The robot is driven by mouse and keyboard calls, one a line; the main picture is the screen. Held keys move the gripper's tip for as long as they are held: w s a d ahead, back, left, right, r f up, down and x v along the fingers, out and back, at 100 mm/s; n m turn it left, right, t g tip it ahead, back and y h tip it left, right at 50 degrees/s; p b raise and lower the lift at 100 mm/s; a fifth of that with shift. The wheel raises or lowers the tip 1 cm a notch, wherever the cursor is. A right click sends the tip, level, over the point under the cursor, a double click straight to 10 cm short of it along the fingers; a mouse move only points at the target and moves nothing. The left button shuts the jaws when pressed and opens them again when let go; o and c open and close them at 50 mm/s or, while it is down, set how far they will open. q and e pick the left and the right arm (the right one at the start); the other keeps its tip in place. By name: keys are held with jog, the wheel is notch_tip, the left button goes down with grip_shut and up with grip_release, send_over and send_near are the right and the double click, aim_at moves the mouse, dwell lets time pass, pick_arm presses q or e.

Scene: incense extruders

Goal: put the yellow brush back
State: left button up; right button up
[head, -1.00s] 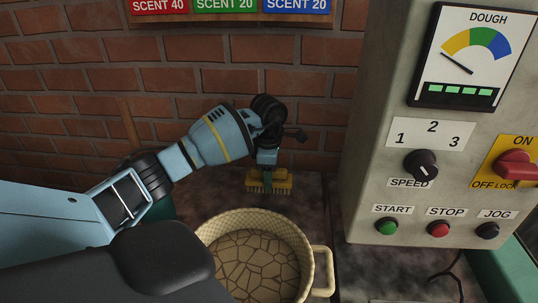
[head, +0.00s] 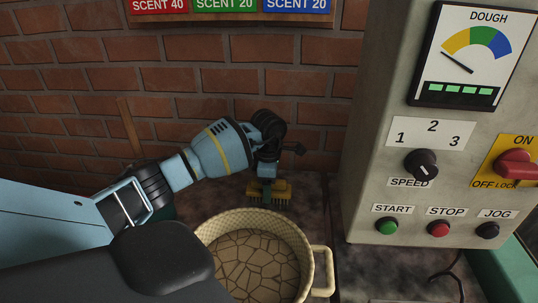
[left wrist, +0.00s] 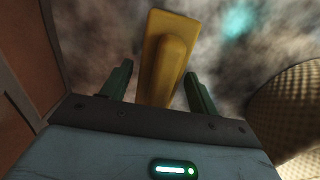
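The yellow brush (head: 282,189) shows in the head view behind the cream basket, bristles down, at the dark surface near the brick wall. My left gripper (head: 267,184) is directly above it, pointing down, and partly covers its middle. In the left wrist view the brush's yellow handle (left wrist: 168,62) lies between the two green fingers of my left gripper (left wrist: 158,85). Gaps show between the handle and the fingers, so the gripper looks open around it. Whether the bristles touch the surface is hard to tell. My right gripper is not in view.
The cream woven basket (head: 312,250) with a side handle stands in front of the brush; it also shows in the left wrist view (left wrist: 290,108). A grey control cabinet (head: 365,150) stands to the right. The brick wall (head: 310,100) is close behind. Dark surface is clear right of the brush.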

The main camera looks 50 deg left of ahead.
pick_arm(q)
jog(key=shift+o, duration=0.5)
jog(key=shift+r, duration=0.1)
notch_tip(320, 180, up, 12)
dwell(0.8)
